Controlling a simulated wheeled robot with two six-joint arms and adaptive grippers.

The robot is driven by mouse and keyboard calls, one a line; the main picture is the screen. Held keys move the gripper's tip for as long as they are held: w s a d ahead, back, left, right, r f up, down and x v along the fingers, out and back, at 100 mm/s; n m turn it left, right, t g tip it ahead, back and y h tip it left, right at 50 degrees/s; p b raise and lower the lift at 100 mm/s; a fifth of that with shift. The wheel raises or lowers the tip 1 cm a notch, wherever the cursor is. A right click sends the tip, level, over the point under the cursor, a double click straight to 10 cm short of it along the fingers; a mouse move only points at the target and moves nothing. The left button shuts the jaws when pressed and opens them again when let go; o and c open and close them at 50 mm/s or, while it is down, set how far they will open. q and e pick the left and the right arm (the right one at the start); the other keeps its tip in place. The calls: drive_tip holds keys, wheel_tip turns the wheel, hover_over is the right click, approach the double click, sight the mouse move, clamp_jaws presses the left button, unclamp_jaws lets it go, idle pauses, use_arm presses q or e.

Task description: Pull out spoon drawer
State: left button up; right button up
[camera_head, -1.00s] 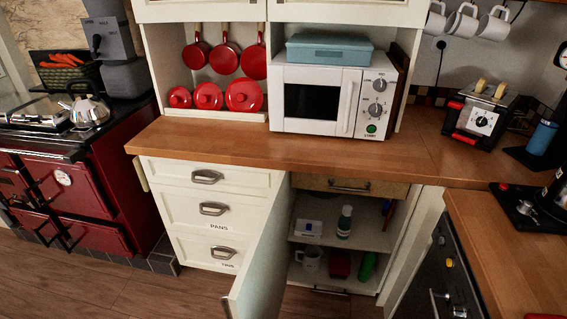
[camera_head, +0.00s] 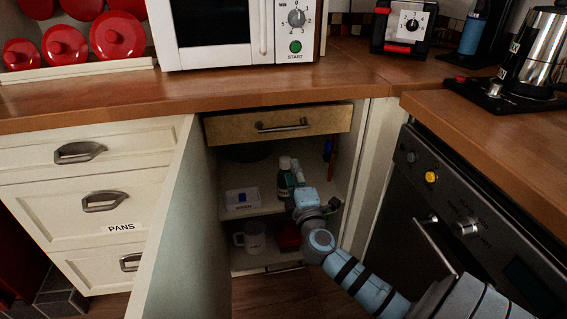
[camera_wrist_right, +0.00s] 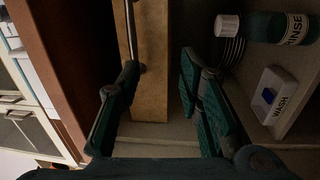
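A light wooden drawer (camera_head: 225,128) with a metal bar handle (camera_head: 283,126) sits at the top of the open cupboard, under the worktop. No label shows on it, so I cannot confirm it is the spoon drawer. It looks shut. My right gripper (camera_head: 304,192) is below the drawer, in front of the shelves; its fingers are hard to make out there. In the right wrist view the gripper (camera_wrist_right: 161,72) is open, its two fingers spread either side of the drawer front (camera_wrist_right: 152,60). The handle (camera_wrist_right: 131,30) lies ahead near one finger. My left gripper is out of view.
The cupboard door (camera_head: 175,235) stands open on the left. Shelves hold a bottle (camera_head: 284,180), a white box (camera_head: 243,199) and a mug (camera_head: 251,238). The PANS drawer (camera_head: 103,215) is left of the door.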

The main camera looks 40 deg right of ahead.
sight(285, 130)
drive_tip(key=shift+t, duration=0.4)
drive_tip(key=r+b+x, duration=0.1)
drive_tip(key=x, duration=0.3)
drive_tip(key=r+b+x, duration=0.1)
drive_tip(key=x, duration=0.4)
drive_tip(key=r+b+x, duration=0.1)
drive_tip(key=x, duration=0.4)
drive_tip(key=shift+s+a+r, duration=0.15)
drive_tip(key=shift+s, duration=0.1)
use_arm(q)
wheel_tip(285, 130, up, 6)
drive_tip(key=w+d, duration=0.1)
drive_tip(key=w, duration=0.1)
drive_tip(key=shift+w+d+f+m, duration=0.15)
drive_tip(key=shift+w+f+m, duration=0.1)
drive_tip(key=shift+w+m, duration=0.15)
use_arm(e)
drive_tip(key=shift+w+r, duration=0.15)
drive_tip(key=shift+w, duration=0.05)
drive_tip(key=shift+c, duration=0.3)
clamp_jaws()
drive_tip(key=shift+d, duration=0.2)
